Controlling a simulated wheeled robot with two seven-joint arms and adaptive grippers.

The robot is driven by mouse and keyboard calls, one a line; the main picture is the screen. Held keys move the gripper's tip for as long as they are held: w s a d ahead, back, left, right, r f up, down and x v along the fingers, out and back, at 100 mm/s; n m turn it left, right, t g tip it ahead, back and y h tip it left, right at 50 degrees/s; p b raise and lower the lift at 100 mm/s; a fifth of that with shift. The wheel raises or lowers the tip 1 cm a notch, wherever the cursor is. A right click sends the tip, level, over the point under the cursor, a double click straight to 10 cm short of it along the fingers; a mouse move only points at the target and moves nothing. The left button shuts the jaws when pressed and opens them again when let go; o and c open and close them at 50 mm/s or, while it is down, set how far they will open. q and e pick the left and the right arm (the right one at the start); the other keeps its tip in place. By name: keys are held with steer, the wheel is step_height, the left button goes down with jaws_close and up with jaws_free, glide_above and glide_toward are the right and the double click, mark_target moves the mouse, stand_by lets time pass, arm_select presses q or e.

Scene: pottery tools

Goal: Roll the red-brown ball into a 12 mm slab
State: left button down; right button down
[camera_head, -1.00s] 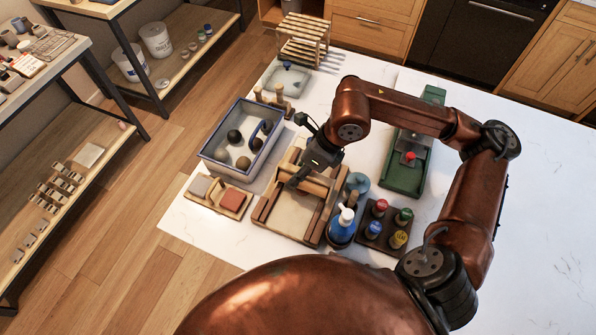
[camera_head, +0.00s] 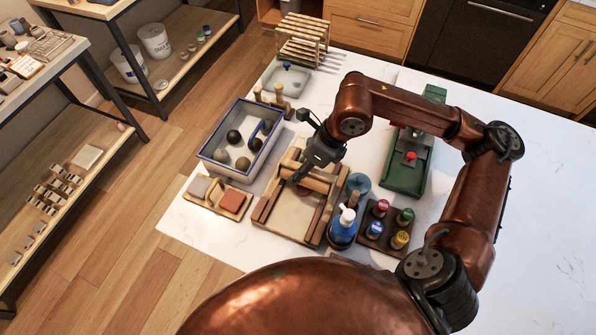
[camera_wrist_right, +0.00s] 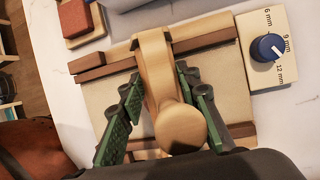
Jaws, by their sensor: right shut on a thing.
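My right gripper (camera_head: 303,176) is shut on a wooden rolling pin (camera_head: 318,183) over the far part of the slab-rolling board (camera_head: 290,214). In the right wrist view, green-padded fingers (camera_wrist_right: 165,110) stand on either side of the pin (camera_wrist_right: 180,128). The board has a pale bed (camera_wrist_right: 95,92) and dark side rails. A blue thickness knob (camera_wrist_right: 267,47) sits beside it, marked 6, 9 and 12 mm; its setting is hard to read. Several clay balls lie in a blue-rimmed tub (camera_head: 213,156); I cannot clearly tell a red-brown one. My left gripper is not in view.
A wooden tray with a red block (camera_head: 233,201) is left of the board. A blue pump bottle (camera_head: 343,228) and a rack of coloured-top bottles (camera_head: 381,228) stand close on the right. A green press (camera_head: 405,177) is behind. The table's right side is clear.

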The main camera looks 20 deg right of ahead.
steer(key=shift+w+d+f, duration=0.1)
steer(key=shift+d+f, duration=0.1)
steer(key=shift+d, duration=0.05)
steer(key=shift+w+d, duration=0.3)
steer(key=shift+d, duration=0.1)
steer(key=shift+d, duration=0.1)
steer(key=shift+w+d+b, duration=0.4)
steer(key=shift+w+d, duration=0.15)
steer(key=shift+w, duration=0.05)
steer(key=shift+w+d, duration=0.2)
